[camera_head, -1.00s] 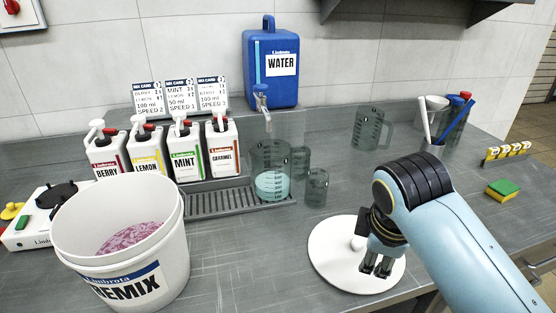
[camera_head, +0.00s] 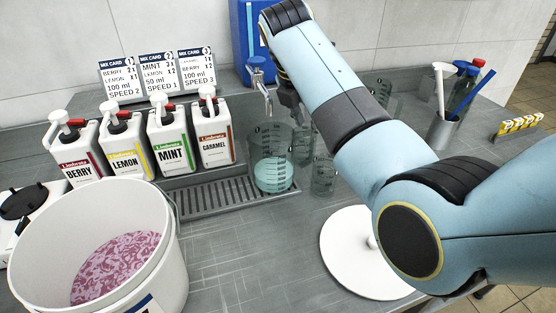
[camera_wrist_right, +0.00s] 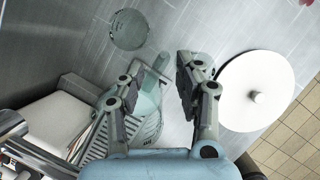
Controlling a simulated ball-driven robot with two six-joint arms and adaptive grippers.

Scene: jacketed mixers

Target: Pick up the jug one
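A clear measuring jug (camera_head: 272,174) with pale blue-green liquid stands upright under the tap at the right end of the drip tray (camera_head: 222,196). Its number cannot be read. A second clear jug is largely hidden behind my right arm in the head view. My right gripper (camera_head: 291,103) is above and beside the liquid-filled jug, partly hidden by my arm. In the right wrist view, the right gripper (camera_wrist_right: 160,72) has its fingers apart, with clear glassware (camera_wrist_right: 150,125) showing below and between them. Contact cannot be made out. My left gripper is not in view.
A small clear beaker (camera_head: 323,176) stands right of the jug. The blue water tank (camera_head: 244,45) and its tap (camera_head: 261,80) are behind. Several pump bottles (camera_head: 173,140) stand left. A white bucket (camera_head: 165,255) and a white round lid (camera_head: 345,262) are in front.

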